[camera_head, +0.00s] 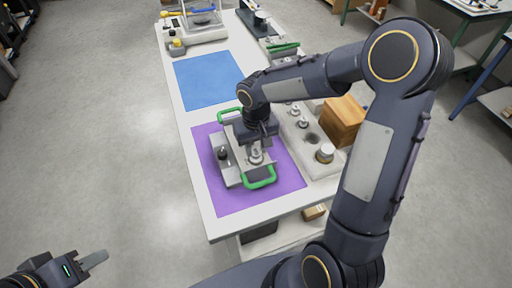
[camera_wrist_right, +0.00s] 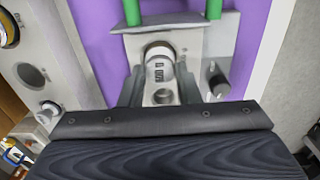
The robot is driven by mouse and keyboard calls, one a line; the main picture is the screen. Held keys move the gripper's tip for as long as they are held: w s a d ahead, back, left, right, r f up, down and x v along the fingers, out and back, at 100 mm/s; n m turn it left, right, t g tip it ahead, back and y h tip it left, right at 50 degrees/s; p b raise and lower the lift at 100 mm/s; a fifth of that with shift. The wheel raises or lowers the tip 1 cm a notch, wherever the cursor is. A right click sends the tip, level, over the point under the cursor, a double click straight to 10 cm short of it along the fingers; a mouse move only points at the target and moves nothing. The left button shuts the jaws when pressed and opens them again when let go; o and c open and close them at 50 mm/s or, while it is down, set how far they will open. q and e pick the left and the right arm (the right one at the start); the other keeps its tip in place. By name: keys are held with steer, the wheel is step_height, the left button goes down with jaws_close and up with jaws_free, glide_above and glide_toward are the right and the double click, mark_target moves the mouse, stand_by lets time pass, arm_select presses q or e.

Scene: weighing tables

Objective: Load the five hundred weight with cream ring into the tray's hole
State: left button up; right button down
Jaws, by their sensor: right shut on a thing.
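The grey tray (camera_head: 226,172) with green handles lies on the purple mat (camera_head: 210,193); it also shows in the wrist view (camera_wrist_right: 215,42). My right gripper (camera_head: 257,146) is over the tray, shut on a metal weight (camera_head: 256,157). In the wrist view the weight (camera_wrist_right: 158,70) is between the fingers, with dark markings on its face. Its ring colour is not clear, and I cannot tell whether it is in a hole or just above one. My left gripper (camera_head: 88,263) is low at the left, away from the table; its finger gap is not clear.
A grey rack (camera_head: 313,162) right of the mat holds several weights, including a larger one (camera_head: 325,153), and has an empty hole. A wooden box (camera_head: 343,120) stands beside it. The blue mat (camera_head: 208,79) further back is clear. A black knob (camera_wrist_right: 218,85) stands on the tray.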

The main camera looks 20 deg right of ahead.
mark_target(256, 151)
steer(key=shift+f, duration=0.15)
steer(key=c, duration=1.1)
jaws_free()
step_height(256, 151, up, 11)
steer(key=s+t+y, duration=0.1)
steer(key=s+t, duration=0.1)
steer(key=s, duration=0.4)
steer(key=s+t+y, duration=0.1)
steer(key=s, duration=0.6)
steer(key=s+r+m+t+y, duration=0.1)
steer(key=s+t, duration=0.1)
steer(key=s, duration=0.4)
steer(key=shift+s+a+t+y, duration=0.15)
steer(key=shift+s+t+y, duration=0.15)
steer(key=shift+s+y, duration=0.1)
